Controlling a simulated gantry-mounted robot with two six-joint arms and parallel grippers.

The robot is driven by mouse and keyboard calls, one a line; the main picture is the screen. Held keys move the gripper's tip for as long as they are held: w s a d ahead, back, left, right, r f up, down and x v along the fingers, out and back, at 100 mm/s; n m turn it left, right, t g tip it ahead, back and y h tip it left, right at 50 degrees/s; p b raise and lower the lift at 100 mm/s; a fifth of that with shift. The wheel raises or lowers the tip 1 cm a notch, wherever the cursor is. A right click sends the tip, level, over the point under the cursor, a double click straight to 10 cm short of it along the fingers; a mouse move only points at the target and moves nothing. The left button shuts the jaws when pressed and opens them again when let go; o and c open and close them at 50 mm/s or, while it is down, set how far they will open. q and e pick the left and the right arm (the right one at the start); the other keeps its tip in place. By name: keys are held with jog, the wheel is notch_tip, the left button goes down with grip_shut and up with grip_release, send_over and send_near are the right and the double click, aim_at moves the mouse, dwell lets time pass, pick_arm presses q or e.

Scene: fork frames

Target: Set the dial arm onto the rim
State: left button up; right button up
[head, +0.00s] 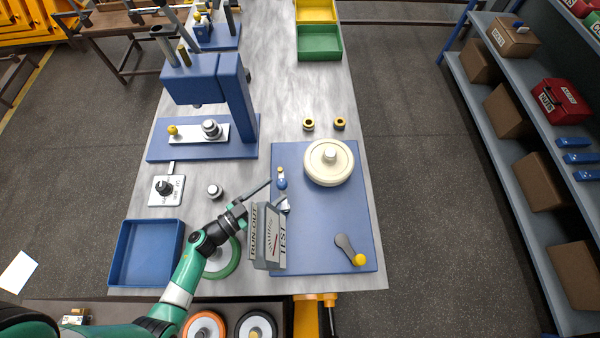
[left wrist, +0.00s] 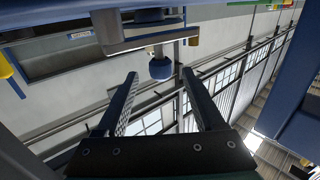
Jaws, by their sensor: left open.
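In the head view, a cream wheel (head: 329,162) with a broad rim and a silver hub lies on a blue base plate (head: 322,228). A small dial arm with a blue knob (head: 282,183) stands left of the wheel, apart from its rim. My left gripper (head: 277,191) is open beside this knob, its two fingers spread toward it. In the left wrist view, a round blue knob (left wrist: 160,69) shows between the open fingertips, below a grey bar (left wrist: 150,40). Whether either finger touches it cannot be told. My right gripper is not in view.
A grey "RUN-OUT TEST" box (head: 267,238) stands close to my left gripper. A lever with a yellow ball (head: 359,260) lies on the plate's front right. A blue press (head: 205,85) stands at back left, a blue tray (head: 146,253) at front left. Two small bushings (head: 308,124) sit behind the plate.

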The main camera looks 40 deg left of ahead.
pick_arm(q)
jog(key=shift+w, duration=0.35)
jog(key=w, duration=0.2)
jog(key=w+b, duration=0.1)
jog(key=w, duration=0.2)
jog(key=shift+w+d+b, duration=0.3)
jog(key=shift+d+b, duration=0.1)
jog(key=shift+w+r, duration=0.1)
jog(key=shift+w, duration=0.45)
grip_shut()
